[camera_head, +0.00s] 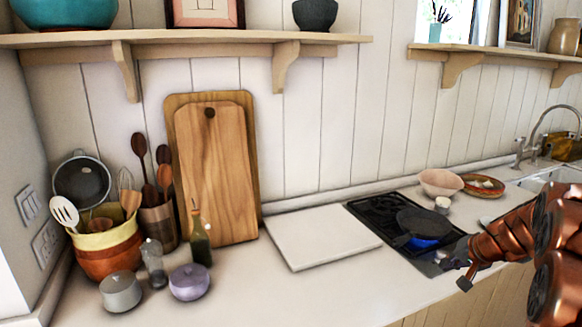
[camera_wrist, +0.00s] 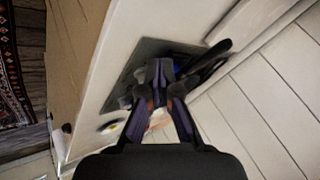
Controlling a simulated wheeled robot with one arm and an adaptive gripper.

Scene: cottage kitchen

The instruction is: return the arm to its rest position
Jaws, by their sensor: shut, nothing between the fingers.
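My copper-coloured arm (camera_head: 520,232) reaches in from the right edge of the head view. My gripper (camera_head: 460,272) is at the counter's front edge, just in front of the black hob (camera_head: 366,213). Its small dark fingers are hard to make out there. In the wrist view the fingers of my gripper (camera_wrist: 160,70) come together at their tips, with nothing held between them. Behind them lies the hob (camera_wrist: 150,48) with a dark pan (camera_wrist: 208,62) on it. The pan also shows in the head view (camera_head: 428,221), apart from the gripper.
A pink bowl (camera_head: 440,182), a small white cup (camera_head: 442,204) and a plate (camera_head: 484,188) stand behind the hob. A white board (camera_head: 320,238) lies left of it. Pots, a bottle (camera_head: 199,240) and cutting boards (camera_head: 215,175) stand farther left. The front middle counter is clear.

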